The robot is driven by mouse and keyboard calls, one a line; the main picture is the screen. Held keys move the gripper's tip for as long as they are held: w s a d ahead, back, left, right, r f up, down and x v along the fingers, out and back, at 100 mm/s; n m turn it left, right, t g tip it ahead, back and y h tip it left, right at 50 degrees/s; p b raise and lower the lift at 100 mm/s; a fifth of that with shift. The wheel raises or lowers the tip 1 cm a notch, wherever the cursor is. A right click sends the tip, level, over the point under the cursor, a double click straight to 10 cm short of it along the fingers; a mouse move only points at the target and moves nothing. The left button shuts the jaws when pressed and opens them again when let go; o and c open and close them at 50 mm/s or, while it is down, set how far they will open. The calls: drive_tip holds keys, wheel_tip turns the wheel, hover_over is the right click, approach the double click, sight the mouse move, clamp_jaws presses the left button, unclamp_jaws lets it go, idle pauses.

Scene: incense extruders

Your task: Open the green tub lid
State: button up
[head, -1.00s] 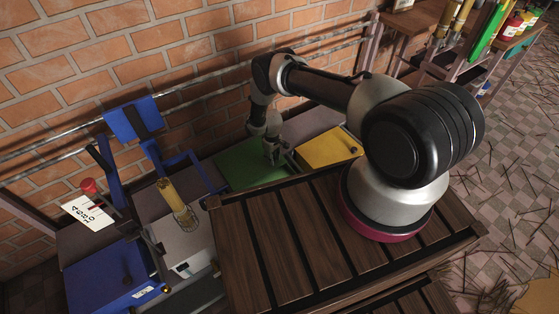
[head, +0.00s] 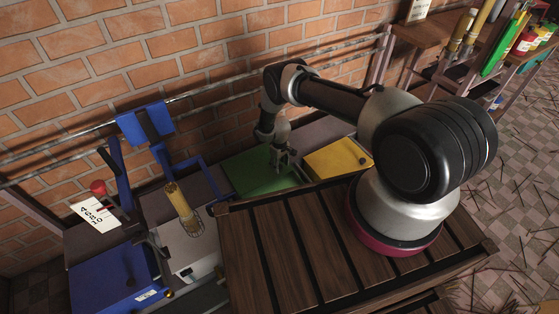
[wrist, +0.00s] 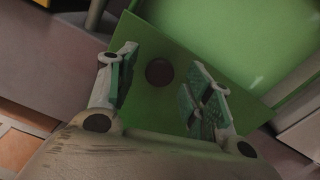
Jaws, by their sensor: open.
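The green tub lid (head: 250,174) lies at floor-side level between the wooden platform and the brick wall, left of a yellow lid. My gripper (head: 284,158) is over the right part of the green lid. In the wrist view my gripper (wrist: 160,62) is open, its green-padded fingers on either side of a dark round knob (wrist: 159,72) on a green panel (wrist: 155,108). The fingers look apart from the knob. A brighter green surface (wrist: 230,35) lies beyond the panel; I cannot tell whether it is the tub's inside. The knob is hidden in the head view.
The yellow lid (head: 335,160) is close on the right. The slatted wooden platform (head: 285,250) borders the near side. The brick wall (head: 200,60) and pipes close the back.

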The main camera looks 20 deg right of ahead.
wheel_tip(320, 180, up, 12)
drive_tip(key=shift+f, duration=0.15)
idle(0.5)
